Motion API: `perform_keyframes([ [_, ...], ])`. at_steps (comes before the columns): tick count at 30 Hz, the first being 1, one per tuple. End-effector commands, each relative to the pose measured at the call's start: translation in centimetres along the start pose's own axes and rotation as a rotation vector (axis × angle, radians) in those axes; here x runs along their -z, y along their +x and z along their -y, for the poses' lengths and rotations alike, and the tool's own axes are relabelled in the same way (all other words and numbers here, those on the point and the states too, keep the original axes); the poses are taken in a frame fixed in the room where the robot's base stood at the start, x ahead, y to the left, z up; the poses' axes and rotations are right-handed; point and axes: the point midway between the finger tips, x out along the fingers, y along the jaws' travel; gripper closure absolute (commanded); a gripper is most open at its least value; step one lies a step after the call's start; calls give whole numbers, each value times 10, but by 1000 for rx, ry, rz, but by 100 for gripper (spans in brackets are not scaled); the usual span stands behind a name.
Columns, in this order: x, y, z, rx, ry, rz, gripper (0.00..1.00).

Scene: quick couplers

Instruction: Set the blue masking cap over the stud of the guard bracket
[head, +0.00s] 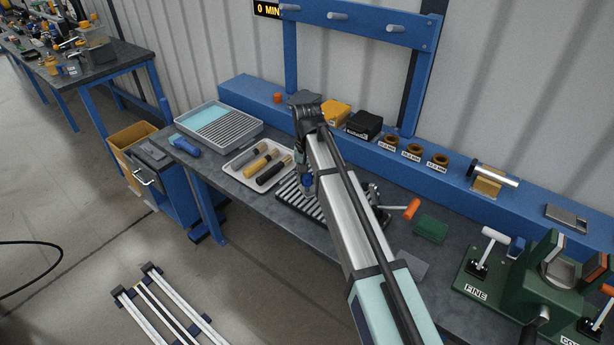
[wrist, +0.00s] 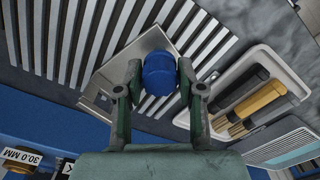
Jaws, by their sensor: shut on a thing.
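The blue masking cap (wrist: 159,74) is between the two fingers of my gripper (wrist: 163,92) in the wrist view, and the gripper is shut on it. In the head view the cap shows as a small blue spot (head: 307,182) below my wrist, over the slatted rack. A grey metal plate, which looks like the guard bracket (wrist: 108,82), lies on the slats behind the cap in the wrist view. Its stud is not visible, and the cap and fingers cover part of the plate. I cannot tell whether the cap touches the bracket. In the head view my arm hides the bracket.
The black and white slatted rack (head: 287,192) stands on the bench. A tray of dark and yellow handled tools (head: 244,178) is to its left, with a larger grey tray (head: 205,121) beyond. An orange-handled clamp (head: 411,209) and green block (head: 431,229) are to the right.

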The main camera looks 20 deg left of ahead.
Motion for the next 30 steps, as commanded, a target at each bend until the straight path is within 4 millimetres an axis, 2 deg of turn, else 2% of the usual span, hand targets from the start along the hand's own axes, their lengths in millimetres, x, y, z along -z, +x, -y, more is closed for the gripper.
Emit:
perform_keyframes([
  [17, 0, 4, 0, 0, 0, 0, 86],
  [30, 0, 15, 0, 0, 0, 0, 86],
])
